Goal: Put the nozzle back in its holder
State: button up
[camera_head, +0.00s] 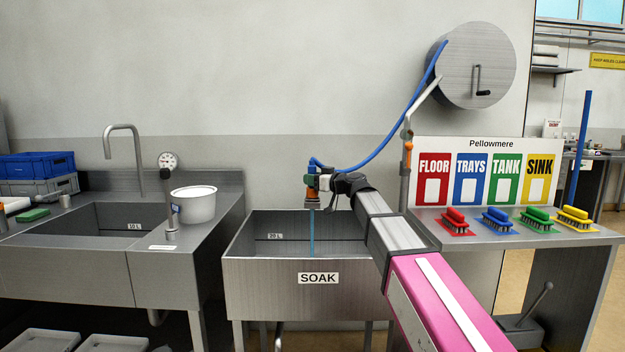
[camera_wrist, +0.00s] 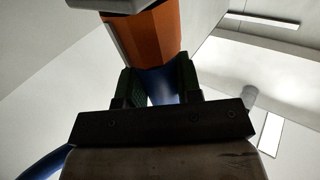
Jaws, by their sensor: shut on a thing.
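The nozzle (camera_head: 312,196), with an orange body, is held above the SOAK sink (camera_head: 258,277). My gripper (camera_head: 314,183) is shut on it. In the wrist view, the orange nozzle body (camera_wrist: 148,38) and a blue part show between the fingers (camera_wrist: 160,85). A blue stream (camera_head: 311,235) runs from the nozzle down into the sink. The blue hose (camera_head: 385,147) runs from the nozzle up to the round metal reel (camera_head: 483,68). A grey upright (camera_head: 405,180) with orange pieces stands right of the sink; I cannot tell if it is the holder.
A white bucket (camera_head: 194,206) and a tap (camera_head: 138,165) stand by the left sink. Several coloured brushes lie on the right-hand shelf (camera_head: 590,236) below the Pellowmere board (camera_head: 488,143). The wall behind the SOAK sink is clear apart from the hose.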

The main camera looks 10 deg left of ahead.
jog(key=o, duration=1)
